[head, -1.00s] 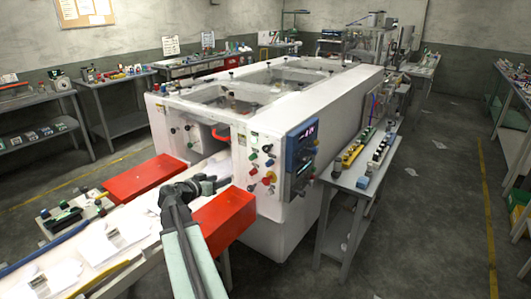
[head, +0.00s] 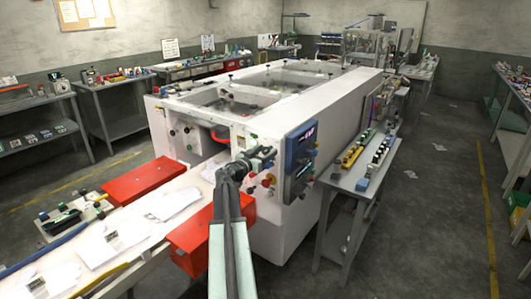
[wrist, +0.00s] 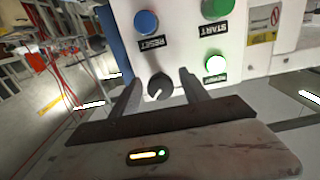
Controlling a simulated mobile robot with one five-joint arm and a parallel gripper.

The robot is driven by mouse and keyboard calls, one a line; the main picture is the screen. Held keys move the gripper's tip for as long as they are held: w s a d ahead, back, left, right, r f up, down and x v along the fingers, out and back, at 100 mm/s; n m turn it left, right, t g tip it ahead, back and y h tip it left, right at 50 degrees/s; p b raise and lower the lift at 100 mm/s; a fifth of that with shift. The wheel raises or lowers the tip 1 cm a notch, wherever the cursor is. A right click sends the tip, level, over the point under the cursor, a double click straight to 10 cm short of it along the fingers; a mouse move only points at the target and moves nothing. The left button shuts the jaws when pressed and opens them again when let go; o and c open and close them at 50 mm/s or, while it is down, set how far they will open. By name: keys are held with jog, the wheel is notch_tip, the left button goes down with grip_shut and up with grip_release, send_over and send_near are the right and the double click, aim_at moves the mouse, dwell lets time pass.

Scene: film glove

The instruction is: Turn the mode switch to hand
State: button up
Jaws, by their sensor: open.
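The mode switch appears to be the black rotary knob (wrist: 160,87) with a pale pointer line, on the machine's white panel in the wrist view. Its mode markings cannot be read. My gripper (wrist: 158,82) is open, with one finger on each side of the knob in that view. I cannot tell whether either finger touches it. In the head view, my gripper (head: 268,156) is at the front panel of the white machine (head: 340,105) and hides part of the controls, including the knob.
A blue RESET button (wrist: 146,21), a green START button (wrist: 215,8) and a lit green lamp (wrist: 214,64) are close to the knob. A blue display panel (head: 300,148) is right of the gripper.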

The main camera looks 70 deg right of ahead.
grip_shut()
jog(key=shift+n, duration=0.3)
jog(key=n, duration=0.4)
jog(key=shift+s, duration=0.1)
jog(key=n, duration=0.4)
jog(key=shift+n, duration=0.4)
jog(key=n, duration=0.4)
jog(key=shift+n, duration=2.2)
